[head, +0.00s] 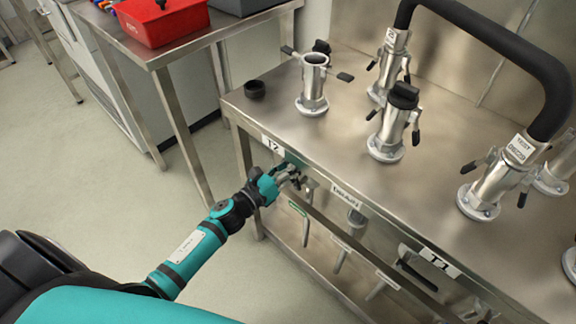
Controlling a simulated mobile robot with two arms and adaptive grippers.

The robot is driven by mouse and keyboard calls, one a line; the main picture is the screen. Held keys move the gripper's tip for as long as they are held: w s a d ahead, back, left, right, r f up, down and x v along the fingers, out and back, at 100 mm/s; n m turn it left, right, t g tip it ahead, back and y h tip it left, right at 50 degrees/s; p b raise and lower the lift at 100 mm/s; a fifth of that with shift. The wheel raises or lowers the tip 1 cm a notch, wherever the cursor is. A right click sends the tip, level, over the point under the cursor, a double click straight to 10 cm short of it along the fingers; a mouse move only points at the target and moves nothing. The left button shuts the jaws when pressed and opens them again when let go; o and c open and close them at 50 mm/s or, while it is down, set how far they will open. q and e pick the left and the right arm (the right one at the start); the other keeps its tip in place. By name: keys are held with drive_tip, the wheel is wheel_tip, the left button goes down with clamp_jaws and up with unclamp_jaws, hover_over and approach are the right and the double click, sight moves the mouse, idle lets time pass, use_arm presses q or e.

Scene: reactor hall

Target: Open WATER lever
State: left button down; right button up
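My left gripper (287,176) is at the front edge of the steel bench, just below the T2 label (272,145). Its fingertips are beside or around a small dark and metal part under the edge; I cannot tell whether they touch or hold it. Below it hangs a metal lever (307,214) next to a small green-edged label (298,208). More metal levers (343,252) hang further right under the bench. The label texts there are too small to read, so I cannot tell which lever is WATER. My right gripper is not in view.
The steel bench top (300,130) carries several upright metal couplings (313,88) with dark handles, a black cap (255,89) and a thick black hose (500,45). A side table holds a red bin (165,22). The floor (110,185) at left is clear.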

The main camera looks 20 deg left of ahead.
use_arm(q)
drive_tip(key=shift+s+d+f+m+b, duration=0.1)
drive_tip(key=shift+s+d+m+b, duration=0.2)
drive_tip(key=shift+m, duration=0.25)
drive_tip(key=shift+s+d+f+m+b, duration=0.15)
drive_tip(key=shift+d+m, duration=0.2)
drive_tip(key=shift+m, duration=0.2)
drive_tip(key=shift+d+r+m+b, duration=0.15)
drive_tip(key=shift+d+m+b, duration=0.15)
drive_tip(key=shift+d+m, duration=0.35)
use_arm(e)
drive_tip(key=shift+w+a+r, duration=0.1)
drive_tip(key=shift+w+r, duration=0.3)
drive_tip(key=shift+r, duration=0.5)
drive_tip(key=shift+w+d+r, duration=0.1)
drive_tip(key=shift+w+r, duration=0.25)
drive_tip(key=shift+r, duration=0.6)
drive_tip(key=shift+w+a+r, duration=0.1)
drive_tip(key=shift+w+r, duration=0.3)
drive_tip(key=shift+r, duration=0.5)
use_arm(q)
drive_tip(key=shift+a, duration=0.1)
drive_tip(key=c, duration=1.2)
unclamp_jaws()
drive_tip(key=shift+s+a+r, duration=0.1)
drive_tip(key=shift+s+r, duration=0.05)
drive_tip(key=shift+r, duration=0.05)
drive_tip(key=shift+c, duration=0.2)
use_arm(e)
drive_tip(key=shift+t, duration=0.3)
